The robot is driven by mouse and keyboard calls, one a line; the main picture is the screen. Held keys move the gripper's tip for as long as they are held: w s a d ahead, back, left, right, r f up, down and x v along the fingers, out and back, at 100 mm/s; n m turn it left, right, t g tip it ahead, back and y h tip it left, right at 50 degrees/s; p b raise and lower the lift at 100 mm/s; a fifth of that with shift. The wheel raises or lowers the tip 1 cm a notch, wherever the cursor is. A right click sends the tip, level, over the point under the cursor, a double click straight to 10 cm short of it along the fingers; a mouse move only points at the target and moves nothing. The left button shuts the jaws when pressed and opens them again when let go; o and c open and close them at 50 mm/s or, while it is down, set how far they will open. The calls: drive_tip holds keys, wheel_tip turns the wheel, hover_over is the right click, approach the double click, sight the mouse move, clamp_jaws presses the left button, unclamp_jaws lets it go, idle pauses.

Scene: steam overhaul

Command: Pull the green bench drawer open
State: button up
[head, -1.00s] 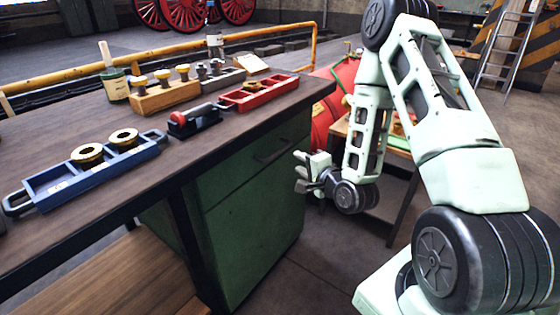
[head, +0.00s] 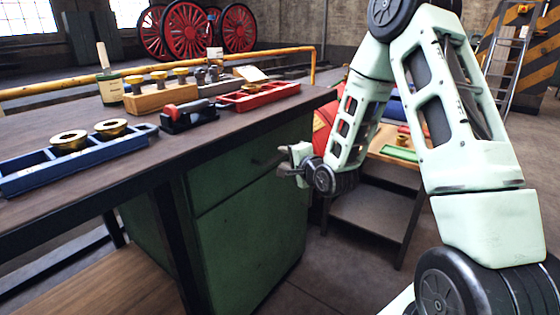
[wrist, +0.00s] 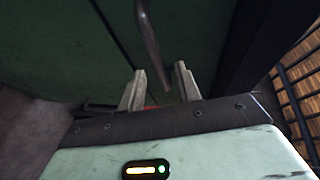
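The green bench drawer (head: 235,170) is the upper front panel of the green cabinet under the bench top, and it looks closed. Its dark bar handle (head: 266,160) shows just left of my gripper (head: 284,161) in the head view. In the wrist view the handle (wrist: 150,45) comes down from the top edge and its lower end appears between the two fingertips. My gripper (wrist: 160,72) is open, with a finger on each side of the handle in the picture. I see no contact and cannot tell how deep the handle sits between the fingers.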

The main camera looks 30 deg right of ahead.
sight(281, 156)
drive_tip(key=shift+w+d+f, duration=0.1)
drive_tip(key=shift+w+f, duration=0.1)
drive_tip(key=shift+w, duration=0.75)
drive_tip(key=shift+w+f, duration=0.15)
drive_tip(key=shift+w, duration=0.75)
clamp_jaws()
